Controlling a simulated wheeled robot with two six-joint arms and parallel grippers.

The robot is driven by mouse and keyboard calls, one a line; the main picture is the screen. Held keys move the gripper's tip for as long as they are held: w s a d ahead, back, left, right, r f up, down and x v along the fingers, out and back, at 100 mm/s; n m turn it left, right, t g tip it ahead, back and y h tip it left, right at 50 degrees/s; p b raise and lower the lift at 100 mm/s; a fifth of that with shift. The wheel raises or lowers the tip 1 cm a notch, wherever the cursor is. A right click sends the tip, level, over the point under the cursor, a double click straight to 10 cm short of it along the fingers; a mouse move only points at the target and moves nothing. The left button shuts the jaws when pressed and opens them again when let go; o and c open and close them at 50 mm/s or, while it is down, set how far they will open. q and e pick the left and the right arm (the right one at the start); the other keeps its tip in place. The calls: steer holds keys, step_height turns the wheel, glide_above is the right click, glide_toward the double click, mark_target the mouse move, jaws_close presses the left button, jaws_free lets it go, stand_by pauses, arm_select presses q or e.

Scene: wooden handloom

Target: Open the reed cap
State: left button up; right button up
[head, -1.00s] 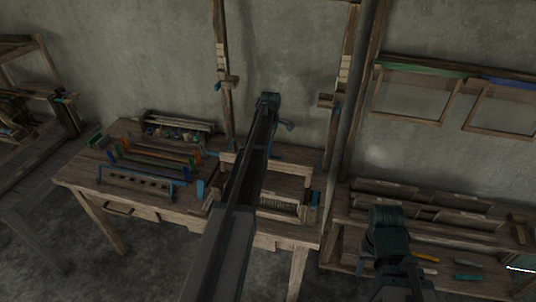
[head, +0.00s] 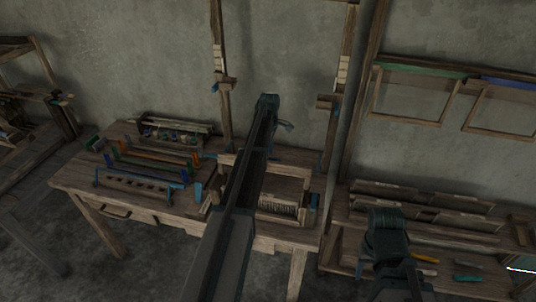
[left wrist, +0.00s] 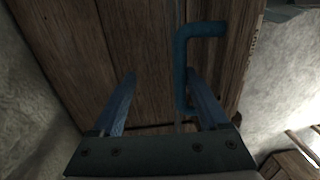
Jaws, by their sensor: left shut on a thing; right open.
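A wooden loom frame (head: 305,185) stands on the bench, with a pale comb-like reed (head: 281,207) low at its front. I cannot pick out the reed cap, as my left arm crosses in front of the loom's middle. In the left wrist view, a blue bent handle (left wrist: 181,65) lies against brown wooden boards (left wrist: 135,45). My left gripper (left wrist: 160,75) is shut on this handle, which sits near its right finger. My right gripper (head: 362,264) is low at the right, open, with its fingers mostly hidden.
Blue, green and orange parts on a rack (head: 145,180) fill the bench's left side. A wooden shelf unit (head: 430,205) stands at the right, near my right arm. Upright posts (head: 226,120) rise behind the loom. Frames (head: 412,95) hang on the wall.

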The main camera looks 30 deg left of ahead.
stand_by(0.5)
steer(key=shift+r, duration=0.1)
step_height(320, 180, up, 14)
steer(key=p, duration=1.4)
